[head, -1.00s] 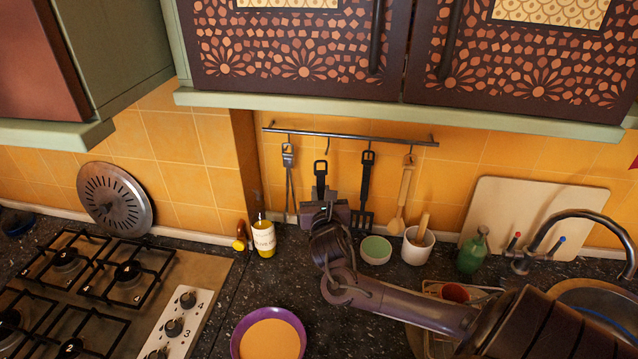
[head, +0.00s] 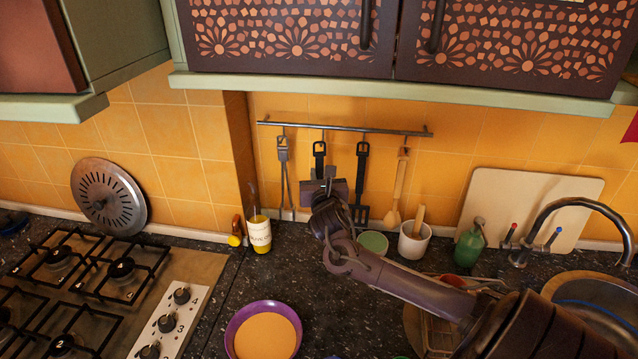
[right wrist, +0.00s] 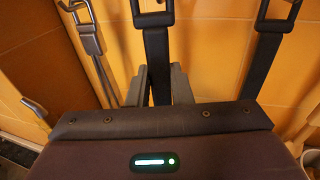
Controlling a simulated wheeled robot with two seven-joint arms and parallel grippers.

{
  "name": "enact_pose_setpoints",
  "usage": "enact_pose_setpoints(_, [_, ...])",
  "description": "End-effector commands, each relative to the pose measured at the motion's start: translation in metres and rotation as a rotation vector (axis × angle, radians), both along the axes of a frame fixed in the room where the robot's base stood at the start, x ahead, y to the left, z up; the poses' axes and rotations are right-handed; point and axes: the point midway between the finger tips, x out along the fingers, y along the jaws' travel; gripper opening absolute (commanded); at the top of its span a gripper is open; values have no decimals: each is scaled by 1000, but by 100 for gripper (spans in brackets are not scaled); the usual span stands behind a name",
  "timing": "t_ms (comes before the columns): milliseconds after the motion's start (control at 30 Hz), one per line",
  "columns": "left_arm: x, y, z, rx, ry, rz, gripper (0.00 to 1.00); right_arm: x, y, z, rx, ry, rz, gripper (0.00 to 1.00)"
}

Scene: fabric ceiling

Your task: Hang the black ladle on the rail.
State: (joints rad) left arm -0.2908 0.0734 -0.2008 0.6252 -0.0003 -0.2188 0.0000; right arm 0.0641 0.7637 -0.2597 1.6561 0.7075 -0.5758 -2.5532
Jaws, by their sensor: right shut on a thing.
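The black ladle's handle (head: 319,150) stands upright in front of the yellow tiles, its looped top just below the rail (head: 350,128). I cannot tell whether the loop is on a hook. My right gripper (head: 322,178) is shut on the handle; in the right wrist view its fingertips (right wrist: 160,84) pinch the black handle (right wrist: 155,45). The ladle's bowl is hidden behind my gripper and arm. My left gripper is not in view.
Metal tongs (head: 284,170) hang left of the ladle; a black slotted spatula (head: 361,185) and a wooden spoon (head: 397,190) hang right. A purple bowl (head: 232,333) is nearer.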

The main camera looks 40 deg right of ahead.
Motion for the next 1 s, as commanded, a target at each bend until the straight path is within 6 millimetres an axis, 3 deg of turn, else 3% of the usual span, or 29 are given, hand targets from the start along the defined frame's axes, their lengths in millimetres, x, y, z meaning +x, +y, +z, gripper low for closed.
enact_pose_setpoints(200, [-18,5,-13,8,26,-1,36,8,-11,-3,0,-1,-1,0])
enact_pose_setpoints(467, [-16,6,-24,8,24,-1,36,18,-23,-4,-1,-1,-1,0])
enact_pose_setpoints(1000, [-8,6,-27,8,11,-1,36,26,-33,-12,0,-1,0,0])
